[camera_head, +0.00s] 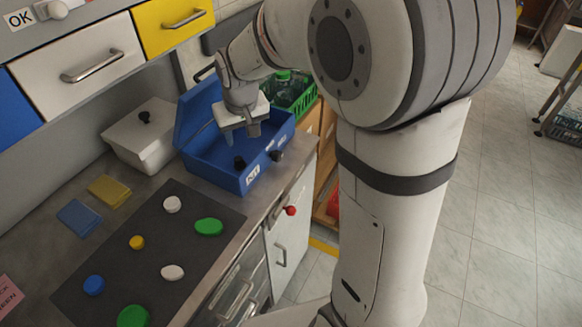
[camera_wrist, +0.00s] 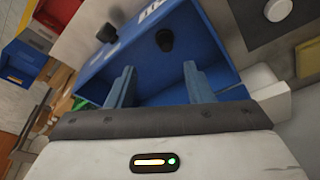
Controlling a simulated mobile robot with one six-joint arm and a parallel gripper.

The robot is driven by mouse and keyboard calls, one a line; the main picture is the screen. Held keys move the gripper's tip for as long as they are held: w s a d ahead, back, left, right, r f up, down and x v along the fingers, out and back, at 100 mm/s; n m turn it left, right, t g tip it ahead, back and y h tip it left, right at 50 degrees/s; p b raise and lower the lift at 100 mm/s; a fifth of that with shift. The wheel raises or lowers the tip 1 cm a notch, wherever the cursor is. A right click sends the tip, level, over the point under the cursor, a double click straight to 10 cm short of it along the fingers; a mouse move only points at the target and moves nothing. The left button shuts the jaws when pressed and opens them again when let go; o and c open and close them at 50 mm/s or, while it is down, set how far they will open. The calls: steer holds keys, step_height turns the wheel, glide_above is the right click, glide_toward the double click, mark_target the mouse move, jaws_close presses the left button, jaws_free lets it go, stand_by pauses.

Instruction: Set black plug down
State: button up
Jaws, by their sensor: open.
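A black plug (camera_head: 239,162) is inside the open blue box (camera_head: 216,173), near its front wall. The plug (camera_wrist: 160,42) also shows in the wrist view, beyond and between my fingertips, with a gap to them. My gripper (camera_head: 241,138) hangs over the box opening, its fingers pointing down. In the wrist view my gripper (camera_wrist: 157,80) has its two blue-grey fingers spread, with nothing between them. The blue box (camera_wrist: 205,50) fills much of that view. I cannot tell whether the plug stands upright.
A dark knob (camera_head: 276,156) sits at the box's front. The raised blue lid (camera_head: 197,112) stands left of my gripper. A white bin (camera_head: 140,150) with a black knob is farther left. Several coloured caps lie on the dark mat (camera_head: 190,255). A green crate (camera_head: 300,98) stands behind.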

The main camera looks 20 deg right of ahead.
steer(key=s+d+r+m, duration=0.1)
steer(key=s+d, duration=0.4)
steer(key=s, duration=0.6)
steer(key=s+d+r+m, duration=0.1)
steer(key=s+d, duration=0.3)
steer(key=s, duration=0.7)
steer(key=shift+d+r, duration=0.4)
steer(key=shift+r, duration=0.15)
steer(key=shift+w, duration=0.1)
steer(key=shift+c, duration=0.2)
